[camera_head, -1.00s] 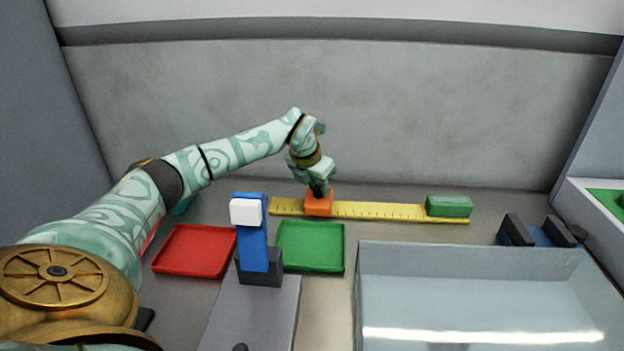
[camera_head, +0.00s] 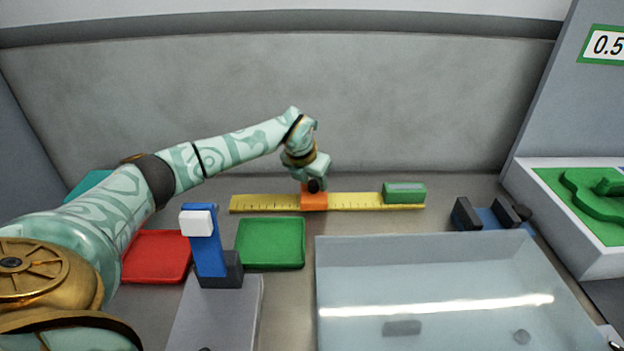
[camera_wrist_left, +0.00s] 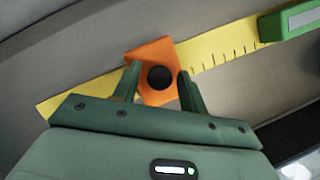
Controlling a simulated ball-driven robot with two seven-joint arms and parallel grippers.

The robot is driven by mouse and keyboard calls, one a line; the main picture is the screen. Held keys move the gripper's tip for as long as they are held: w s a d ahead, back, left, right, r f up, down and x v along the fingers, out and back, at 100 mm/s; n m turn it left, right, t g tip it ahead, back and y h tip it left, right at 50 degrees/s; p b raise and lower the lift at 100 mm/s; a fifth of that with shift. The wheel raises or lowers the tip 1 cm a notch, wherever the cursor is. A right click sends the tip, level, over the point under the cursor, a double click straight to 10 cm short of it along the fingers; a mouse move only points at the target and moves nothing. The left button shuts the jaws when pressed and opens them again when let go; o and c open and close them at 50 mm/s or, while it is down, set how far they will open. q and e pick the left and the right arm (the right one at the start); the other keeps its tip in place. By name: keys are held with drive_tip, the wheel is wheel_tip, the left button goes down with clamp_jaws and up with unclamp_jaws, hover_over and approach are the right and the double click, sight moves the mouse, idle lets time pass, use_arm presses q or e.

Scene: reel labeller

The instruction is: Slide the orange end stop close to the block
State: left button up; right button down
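The orange end stop (camera_head: 314,201) sits on the yellow ruler (camera_head: 350,200), left of the green block (camera_head: 404,193) at the ruler's right end. A stretch of bare ruler lies between stop and block. My left gripper (camera_head: 314,187) is down at the stop. In the left wrist view, its two fingers (camera_wrist_left: 160,86) stand apart on either side of the black knob (camera_wrist_left: 160,77) on the stop (camera_wrist_left: 139,56). Small gaps show between knob and fingers; contact is unclear. The green block (camera_wrist_left: 292,20) is at the upper right there. My right gripper is not in view.
In front of the ruler are a green tray (camera_head: 242,262), a red tray (camera_head: 157,278), a blue post with a white top (camera_head: 206,245) and a large clear bin (camera_head: 420,250). A dark holder (camera_head: 466,214) stands right of the ruler. A wall rises behind.

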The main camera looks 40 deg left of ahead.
use_arm(q)
drive_tip(key=shift+s+r, duration=0.1)
drive_tip(key=shift+r, duration=0.05)
drive_tip(key=p+v, duration=0.4)
drive_tip(key=v, duration=1.2)
drive_tip(key=shift+p, duration=0.3)
drive_tip(key=shift+a, duration=0.1)
